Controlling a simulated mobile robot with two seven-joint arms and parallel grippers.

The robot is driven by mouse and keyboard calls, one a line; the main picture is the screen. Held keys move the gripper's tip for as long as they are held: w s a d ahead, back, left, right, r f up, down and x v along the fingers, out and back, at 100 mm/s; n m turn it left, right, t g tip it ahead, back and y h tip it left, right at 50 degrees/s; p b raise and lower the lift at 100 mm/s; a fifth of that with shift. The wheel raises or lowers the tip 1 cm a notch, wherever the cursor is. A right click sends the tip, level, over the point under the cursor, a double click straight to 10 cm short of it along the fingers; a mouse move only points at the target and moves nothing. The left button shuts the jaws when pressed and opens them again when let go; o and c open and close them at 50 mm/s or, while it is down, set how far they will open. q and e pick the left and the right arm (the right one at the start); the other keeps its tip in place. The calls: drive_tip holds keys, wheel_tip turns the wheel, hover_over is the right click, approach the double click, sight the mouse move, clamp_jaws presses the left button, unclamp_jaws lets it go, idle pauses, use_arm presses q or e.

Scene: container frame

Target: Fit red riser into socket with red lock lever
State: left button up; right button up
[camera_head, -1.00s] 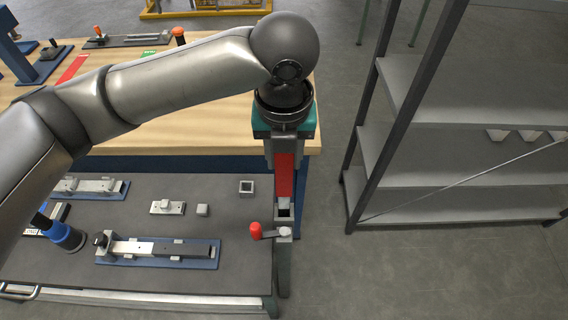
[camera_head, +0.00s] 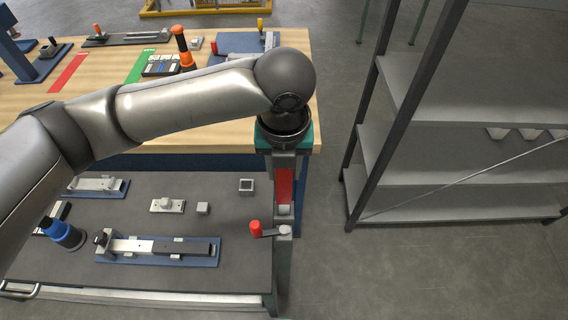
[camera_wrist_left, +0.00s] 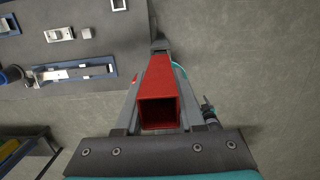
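The red riser (camera_head: 284,186), a square hollow tube with a pale lower end, stands upright in my left gripper (camera_head: 284,172). In the left wrist view the riser (camera_wrist_left: 158,80) lies between both fingers, its open upper end facing the camera. Its lower end is at the mouth of the socket post (camera_head: 284,262) at the table's right edge; how deep it sits cannot be told. The red lock lever (camera_head: 256,228) sticks out left from the post, below the mouth. The riser hides most of the socket in the wrist view. My right gripper is not in view.
The dark table (camera_head: 120,270) holds a blue-based fixture (camera_head: 200,262), small metal blocks and a blue-and-black cylinder (camera_head: 66,234). A wooden bench (camera_head: 215,135) stands behind. Grey shelving (camera_head: 450,145) is at right, with open floor between.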

use_arm(q)
drive_tip(key=o, duration=0.5)
drive_tip(key=shift+c, duration=0.2)
drive_tip(key=r, duration=0.4)
drive_tip(key=s+r, duration=0.1)
drive_tip(key=r, duration=0.8)
drive_tip(key=shift+s+r, duration=0.1)
drive_tip(key=shift+s, duration=0.1)
